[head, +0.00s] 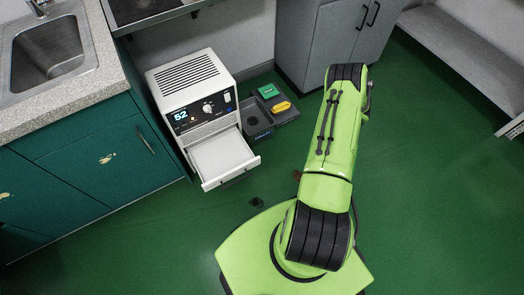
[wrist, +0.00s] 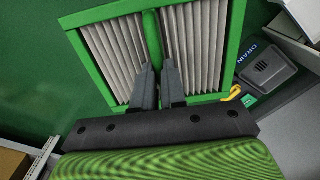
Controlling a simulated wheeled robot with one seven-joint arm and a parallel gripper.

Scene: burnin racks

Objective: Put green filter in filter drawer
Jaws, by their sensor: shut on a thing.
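In the wrist view, the green filter (wrist: 240,40) is a green frame around pale pleats with a green bar across its middle. My gripper (wrist: 158,78) is shut on that middle bar. In the head view, my gripper and the held filter are hidden behind my arm. The filter drawer (head: 222,158) is the white drawer low in the white machine (head: 193,92). It is pulled out, and its visible inside looks empty.
A dark tray (head: 285,115) beside the machine holds a green block (head: 268,91) and a yellow item (head: 281,106). A dark drain unit (wrist: 272,72) shows in the wrist view. A teal cabinet (head: 90,165) stands left; green floor at right is clear.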

